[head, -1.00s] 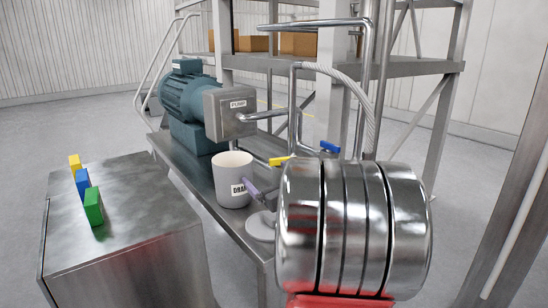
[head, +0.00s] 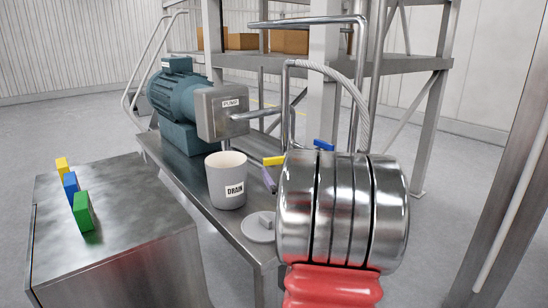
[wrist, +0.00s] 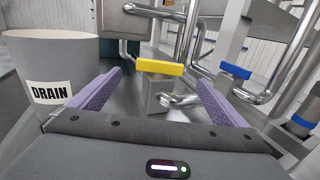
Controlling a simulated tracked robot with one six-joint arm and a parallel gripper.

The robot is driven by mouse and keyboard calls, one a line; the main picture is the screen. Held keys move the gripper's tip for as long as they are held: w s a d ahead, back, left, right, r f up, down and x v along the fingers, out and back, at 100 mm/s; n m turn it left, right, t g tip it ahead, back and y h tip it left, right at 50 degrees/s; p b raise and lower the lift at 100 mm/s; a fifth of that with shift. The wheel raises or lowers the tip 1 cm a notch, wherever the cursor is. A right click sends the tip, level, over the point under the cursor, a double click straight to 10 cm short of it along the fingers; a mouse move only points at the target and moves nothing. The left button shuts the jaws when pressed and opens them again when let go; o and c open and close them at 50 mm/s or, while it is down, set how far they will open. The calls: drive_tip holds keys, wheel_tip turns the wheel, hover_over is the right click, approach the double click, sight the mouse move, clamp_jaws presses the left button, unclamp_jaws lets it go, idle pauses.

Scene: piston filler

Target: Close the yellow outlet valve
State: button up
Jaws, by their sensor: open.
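The yellow valve handle (wrist: 160,67) sits on top of a grey metal valve block (wrist: 160,92) in the wrist view. It lies crosswise in the picture, ahead of and between my fingertips. In the head view the yellow handle (head: 274,160) shows just left of my shiny arm link. My gripper (wrist: 160,80) is open, with purple pads on both sides and nothing held; I see no contact with the handle. In the head view, one purple finger of my gripper (head: 268,179) shows just below the handle. The rest of the gripper is hidden behind my arm.
A blue handle (wrist: 235,71) stands to the right among steel pipes (wrist: 272,90). The grey DRAIN container (wrist: 50,75) is close on the left. A round lid (head: 258,228) lies on the bench. The teal pump (head: 190,95) stands behind; coloured blocks (head: 72,192) stand on the cabinet.

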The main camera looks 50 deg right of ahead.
sight(277, 161)
drive_tip(key=shift+w, duration=0.1)
drive_tip(key=x, duration=1.3)
drive_tip(key=shift+w+d, duration=0.25)
drive_tip(key=c, duration=1)
